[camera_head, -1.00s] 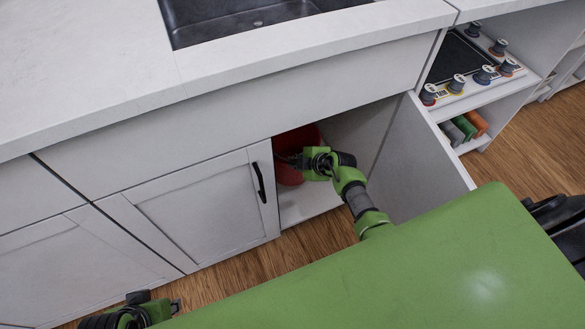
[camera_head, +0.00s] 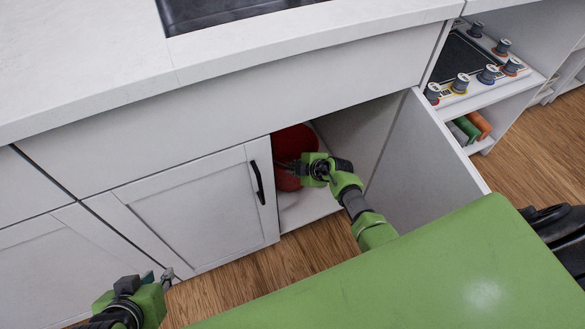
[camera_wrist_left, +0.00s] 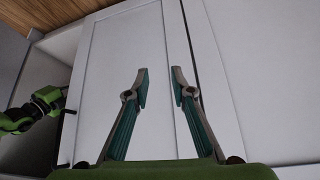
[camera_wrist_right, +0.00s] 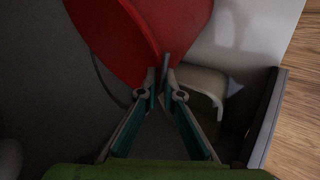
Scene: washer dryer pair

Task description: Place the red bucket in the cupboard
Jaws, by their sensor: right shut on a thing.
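The red bucket (camera_head: 294,146) is inside the open cupboard (camera_head: 345,135), partly hidden behind the closed left door and my right gripper. It fills the top of the right wrist view (camera_wrist_right: 135,35) and looks tilted. My right gripper (camera_head: 300,170) reaches into the cupboard; in the right wrist view its fingertips (camera_wrist_right: 164,88) are shut at the bucket's lower edge. A thin dark handle curves beside them. My left gripper (camera_wrist_left: 159,82) is open and empty, facing the closed cupboard door; in the head view (camera_head: 160,278) it is low at the left.
The closed left door (camera_head: 195,210) has a black handle (camera_head: 257,182). The open right door (camera_head: 425,160) stands to the right of my right arm. A shelf with several spools (camera_head: 487,75) is further right. The countertop (camera_head: 90,60) with a sink (camera_head: 225,12) lies above.

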